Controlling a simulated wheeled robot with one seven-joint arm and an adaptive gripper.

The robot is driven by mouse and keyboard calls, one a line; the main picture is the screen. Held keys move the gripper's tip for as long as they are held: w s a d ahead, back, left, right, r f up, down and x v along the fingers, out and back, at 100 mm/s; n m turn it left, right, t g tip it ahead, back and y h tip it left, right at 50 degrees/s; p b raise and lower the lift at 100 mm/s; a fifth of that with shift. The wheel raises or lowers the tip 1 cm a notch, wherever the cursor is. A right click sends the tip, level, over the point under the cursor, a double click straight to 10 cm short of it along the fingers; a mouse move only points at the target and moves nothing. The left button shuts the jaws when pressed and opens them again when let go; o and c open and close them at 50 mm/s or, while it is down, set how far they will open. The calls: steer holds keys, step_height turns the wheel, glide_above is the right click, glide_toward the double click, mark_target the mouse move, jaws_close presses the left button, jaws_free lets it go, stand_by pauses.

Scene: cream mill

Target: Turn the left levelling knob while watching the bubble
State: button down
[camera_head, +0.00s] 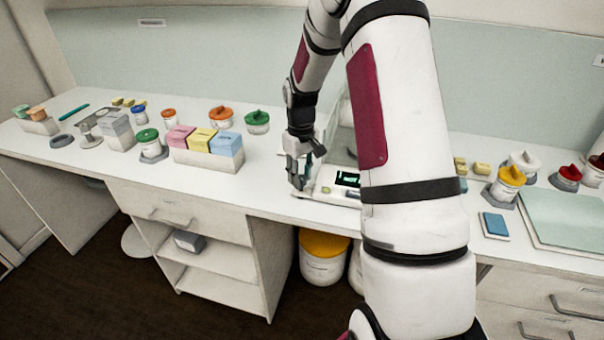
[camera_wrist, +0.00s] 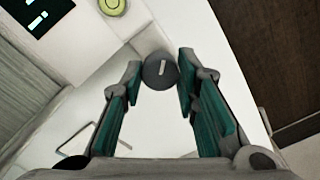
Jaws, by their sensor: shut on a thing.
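My gripper (camera_wrist: 160,78) points down at the front left corner of the white balance (camera_head: 330,190). In the wrist view its two green-lined fingers stand on either side of the round grey left levelling knob (camera_wrist: 160,70) and are closed on it. The knob has a pale line on its top, running nearly upright in the picture. The yellow-green bubble level (camera_wrist: 112,5) is cut by the top edge of the wrist view. Its bubble looks like a small ring near the middle. In the head view the gripper (camera_head: 298,188) hides the knob.
The lit display (camera_head: 348,179) is partly behind my arm. A box with pink, yellow and blue packs (camera_head: 208,160) stands to the left on the white bench (camera_head: 265,180). A blue pad (camera_head: 495,224) lies to the right. The bench's front edge is close to the gripper.

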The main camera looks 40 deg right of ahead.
steer(key=shift+n, duration=0.3)
steer(key=c, duration=1.2)
jaws_free()
step_height(320, 180, up, 12)
steer(key=shift+f, duration=0.1)
